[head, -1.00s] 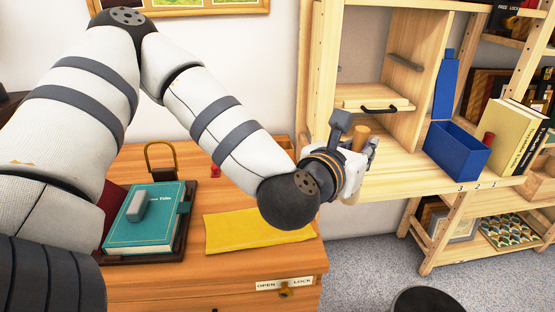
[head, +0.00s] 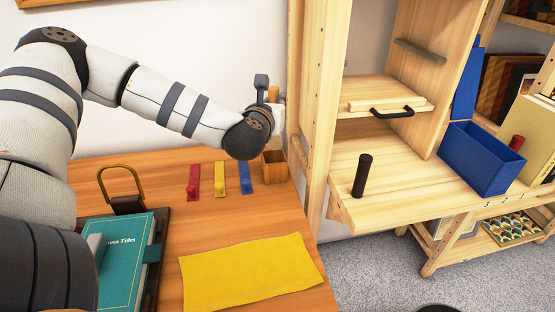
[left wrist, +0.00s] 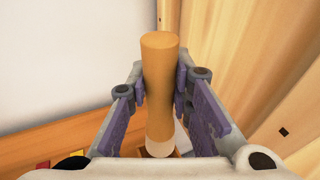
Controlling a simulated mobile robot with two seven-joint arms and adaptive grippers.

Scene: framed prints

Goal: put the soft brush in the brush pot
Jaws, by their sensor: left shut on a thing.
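The soft brush shows as a tan wooden handle (head: 273,94) standing up from my left gripper (head: 278,118). In the left wrist view the brush (left wrist: 160,75) is upright between the two purple-padded fingers of the left gripper (left wrist: 160,88), with a pale band at its lower end. The gripper is shut on it. The brush pot, a small square wooden pot (head: 274,166), stands at the back right of the desk. The gripper and brush are above it; the wrist hides part of its top. How far the brush's lower end is from the pot is hidden. My right gripper is out of view.
Red (head: 193,181), yellow (head: 219,179) and blue (head: 245,178) strips lie left of the pot. A yellow cloth (head: 250,272) and a teal book (head: 122,262) are nearer. The wooden shelf post (head: 310,110) rises close on the right. A black cylinder (head: 363,175) stands on the shelf board.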

